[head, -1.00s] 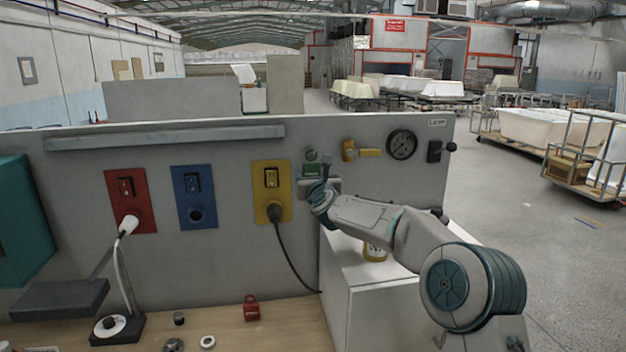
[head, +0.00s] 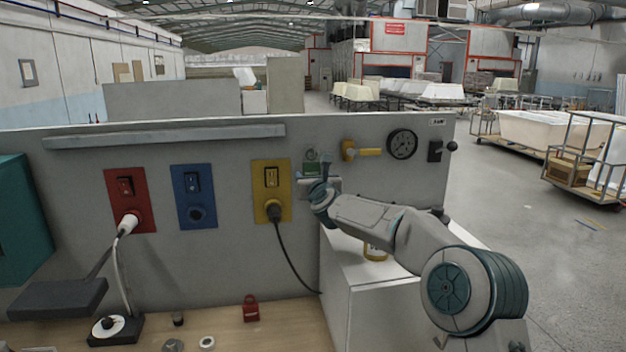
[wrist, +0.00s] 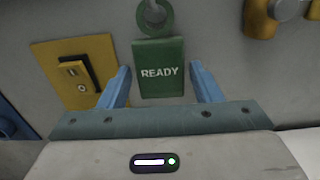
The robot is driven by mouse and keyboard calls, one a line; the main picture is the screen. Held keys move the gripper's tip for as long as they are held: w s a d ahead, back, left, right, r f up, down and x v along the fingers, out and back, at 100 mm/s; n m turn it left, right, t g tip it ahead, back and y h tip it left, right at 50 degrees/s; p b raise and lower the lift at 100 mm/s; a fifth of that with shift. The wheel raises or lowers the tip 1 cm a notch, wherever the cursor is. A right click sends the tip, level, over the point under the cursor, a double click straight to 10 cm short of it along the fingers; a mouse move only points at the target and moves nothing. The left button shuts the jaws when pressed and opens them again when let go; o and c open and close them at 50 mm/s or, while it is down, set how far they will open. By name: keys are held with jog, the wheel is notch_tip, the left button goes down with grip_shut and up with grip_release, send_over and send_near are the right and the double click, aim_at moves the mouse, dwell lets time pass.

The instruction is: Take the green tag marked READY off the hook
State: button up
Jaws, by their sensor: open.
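In the head view the tag (head: 312,169) is small and partly hidden by my gripper (head: 322,178). In the wrist view my gripper (wrist: 160,85) is open, with one blue finger on each side of the tag's lower part. Gaps show between the fingers and the tag's sides. I cannot tell how deep the fingers reach past the tag's face.
A yellow switch-and-socket plate (head: 271,190) with a black plug and cable is just left of the tag. A yellow valve handle (head: 360,151) and a gauge (head: 402,144) are to the right. A white box (head: 350,262) stands below my arm. A red padlock (head: 250,309) lies on the bench.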

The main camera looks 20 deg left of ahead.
jog(key=c, duration=0.8)
jog(key=shift+r, duration=0.15)
jog(key=shift+r+p, duration=0.55)
jog(key=shift+r, duration=0.2)
jog(key=shift+r, duration=0.25)
jog(key=shift+f+b, duration=0.1)
jog(key=shift+b, duration=0.2)
jog(key=shift+b+v, duration=1)
jog(key=shift+v, duration=0.05)
jog(key=shift+b+v, duration=2.55)
jog(key=shift+v, duration=0.2)
